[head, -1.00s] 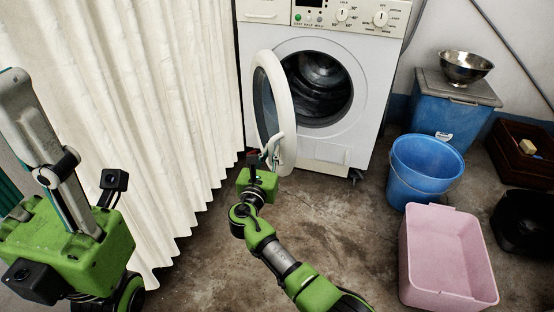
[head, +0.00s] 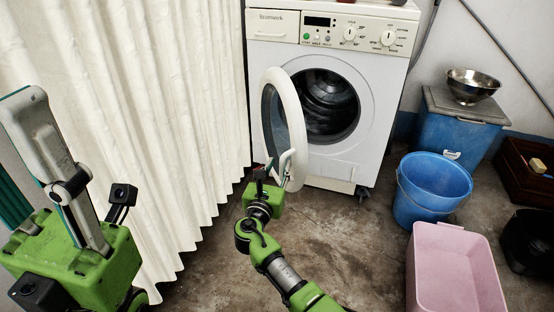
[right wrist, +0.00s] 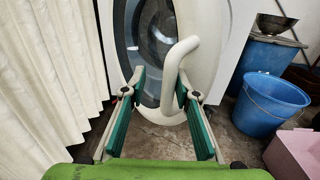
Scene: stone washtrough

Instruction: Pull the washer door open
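The white washer (head: 345,165) stands against the back wall. Its round door (head: 297,115) is swung wide open to the left, edge toward me, and the dark drum (head: 328,103) shows. The door's curved white handle (right wrist: 170,72) is between my right gripper's fingers in the right wrist view, closer to the right finger. My right gripper (head: 277,172) is at the door's lower front edge; its teal-padded fingers (right wrist: 160,85) are apart, not clamped on the handle. My left gripper (head: 40,115) is raised close to the camera at the left, away from the washer; its finger gap is unclear.
A white curtain (head: 170,120) hangs left of the washer, close to the open door. A blue bucket (head: 430,190), a pink tub (head: 455,270) and a blue bin (head: 450,140) with a metal bowl (head: 472,85) stand at the right. Bare floor lies before the washer.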

